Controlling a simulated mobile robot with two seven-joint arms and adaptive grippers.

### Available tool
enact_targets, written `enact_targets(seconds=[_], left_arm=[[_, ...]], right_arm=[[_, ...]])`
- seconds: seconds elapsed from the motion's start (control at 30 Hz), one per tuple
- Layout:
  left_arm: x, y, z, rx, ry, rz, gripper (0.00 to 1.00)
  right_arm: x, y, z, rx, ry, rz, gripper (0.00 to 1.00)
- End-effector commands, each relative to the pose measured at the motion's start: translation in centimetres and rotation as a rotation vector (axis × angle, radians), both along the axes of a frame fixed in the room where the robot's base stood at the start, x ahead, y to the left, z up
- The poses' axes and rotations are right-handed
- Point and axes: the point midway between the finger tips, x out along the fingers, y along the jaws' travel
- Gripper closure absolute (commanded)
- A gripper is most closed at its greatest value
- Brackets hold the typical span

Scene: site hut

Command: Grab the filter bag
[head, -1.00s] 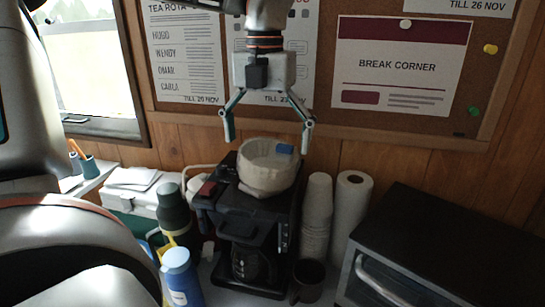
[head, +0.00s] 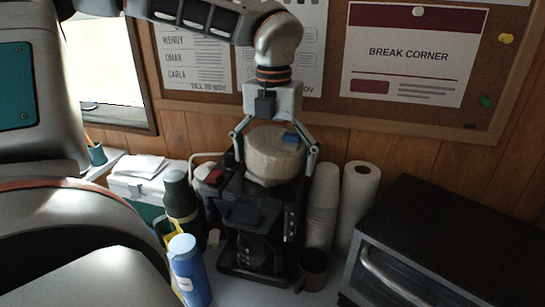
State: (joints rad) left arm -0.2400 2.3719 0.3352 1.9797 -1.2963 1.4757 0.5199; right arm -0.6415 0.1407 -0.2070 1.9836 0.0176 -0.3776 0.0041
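The filter bag (head: 272,158), a pale, round, cup-shaped paper piece with a blue patch at its upper right edge, sits on top of the black coffee machine (head: 256,215). My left gripper (head: 275,160) points down from above with its fingers spread, one on each side of the filter bag. Small gaps seem to remain between the fingertips and the paper, though contact is hard to judge. My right gripper is not in view.
Stacked paper cups (head: 322,207) and a paper roll (head: 357,205) stand right of the machine, beside a dark toaster oven (head: 450,250). A dark mug (head: 312,270) stands in front. A green flask (head: 181,200) and blue bottle (head: 189,270) stand left.

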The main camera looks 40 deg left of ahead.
Motion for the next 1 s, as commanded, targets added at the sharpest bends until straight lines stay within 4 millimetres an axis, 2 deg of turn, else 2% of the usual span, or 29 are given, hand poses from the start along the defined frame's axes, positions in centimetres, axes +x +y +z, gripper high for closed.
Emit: enact_targets(seconds=[0.07, 0.17, 0.6, 0.67, 1.0], left_arm=[[0.0, 0.0, 0.0, 0.0, 0.0, 0.0, 0.03], [0.0, 0.0, 0.0, 0.0, 0.0, 0.0, 0.28], [0.0, 0.0, 0.6, 0.002, 0.0, 0.001, 0.28], [0.1, 0.1, 1.3, 0.003, -0.002, 0.001, 0.28], [0.1, 0.0, 7.7, 0.003, -0.004, 0.002, 0.28]], right_arm=[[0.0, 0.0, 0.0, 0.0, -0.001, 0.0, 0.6], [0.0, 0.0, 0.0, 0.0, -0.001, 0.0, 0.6], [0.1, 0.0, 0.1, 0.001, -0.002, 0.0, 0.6], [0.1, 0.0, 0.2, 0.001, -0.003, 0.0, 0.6], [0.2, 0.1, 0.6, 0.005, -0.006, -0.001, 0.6]])
